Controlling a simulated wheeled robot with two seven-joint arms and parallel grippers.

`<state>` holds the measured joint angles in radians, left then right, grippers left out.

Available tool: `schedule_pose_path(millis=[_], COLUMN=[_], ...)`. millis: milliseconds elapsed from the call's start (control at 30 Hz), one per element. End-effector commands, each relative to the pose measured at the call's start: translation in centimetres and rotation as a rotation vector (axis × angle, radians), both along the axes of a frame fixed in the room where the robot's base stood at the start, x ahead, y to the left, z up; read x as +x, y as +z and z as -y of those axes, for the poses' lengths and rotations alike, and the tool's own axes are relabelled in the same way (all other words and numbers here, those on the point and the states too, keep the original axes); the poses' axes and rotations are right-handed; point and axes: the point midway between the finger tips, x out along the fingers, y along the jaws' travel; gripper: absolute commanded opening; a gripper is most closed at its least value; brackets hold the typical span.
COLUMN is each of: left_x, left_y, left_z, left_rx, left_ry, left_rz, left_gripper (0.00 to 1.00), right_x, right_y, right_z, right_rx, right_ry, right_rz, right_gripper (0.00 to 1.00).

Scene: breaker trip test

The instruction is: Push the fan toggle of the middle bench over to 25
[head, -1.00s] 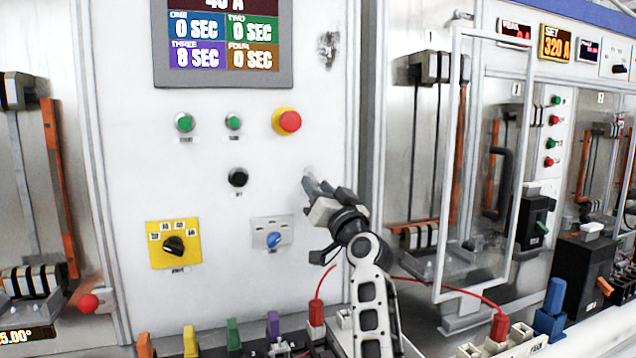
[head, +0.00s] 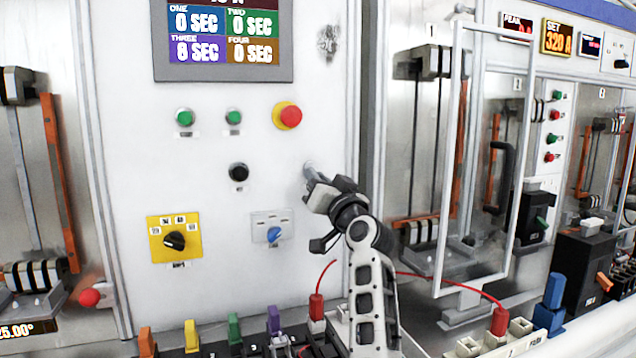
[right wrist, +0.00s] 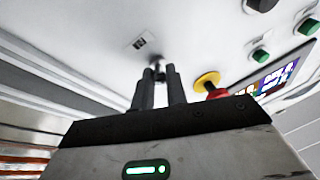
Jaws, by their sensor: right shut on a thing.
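The fan toggle (right wrist: 158,63) is a small dark lever on the white front panel of the middle bench, beside a little label plate in the right wrist view. In the head view its spot (head: 308,168) is pale and partly covered by my gripper. My right gripper (right wrist: 157,76) has its two dark fingers close together, with the lever at their tips; it is shut on the toggle. In the head view the right gripper (head: 316,183) reaches up to the panel from below. The scale marks are too small to read. My left gripper is not in view.
A red emergency button (head: 290,117) on a yellow collar sits above the toggle. A blue knob (head: 274,234) and a yellow rotary switch (head: 174,240) are lower left. A clear framed door (head: 520,160) stands to the right.

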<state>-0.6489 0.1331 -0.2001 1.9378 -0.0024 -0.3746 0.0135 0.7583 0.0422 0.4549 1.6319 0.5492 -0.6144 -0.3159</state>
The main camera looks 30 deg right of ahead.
Motion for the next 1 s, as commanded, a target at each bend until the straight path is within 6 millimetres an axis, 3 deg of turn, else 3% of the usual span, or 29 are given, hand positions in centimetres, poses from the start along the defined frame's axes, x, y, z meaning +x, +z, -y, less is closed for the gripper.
schedule_pose_path(millis=[700,1000], left_x=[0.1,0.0], left_y=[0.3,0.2], left_z=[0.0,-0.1], left_rx=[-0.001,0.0], left_ry=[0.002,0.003], left_rz=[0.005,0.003], left_gripper=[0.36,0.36], right_x=[-0.2,0.1], right_y=[3.2,3.9], right_z=[0.2,0.3], right_rx=[0.139,0.177], right_ry=[-0.006,-0.005], right_rz=[-0.566,-0.731], right_gripper=[0.0,0.0])
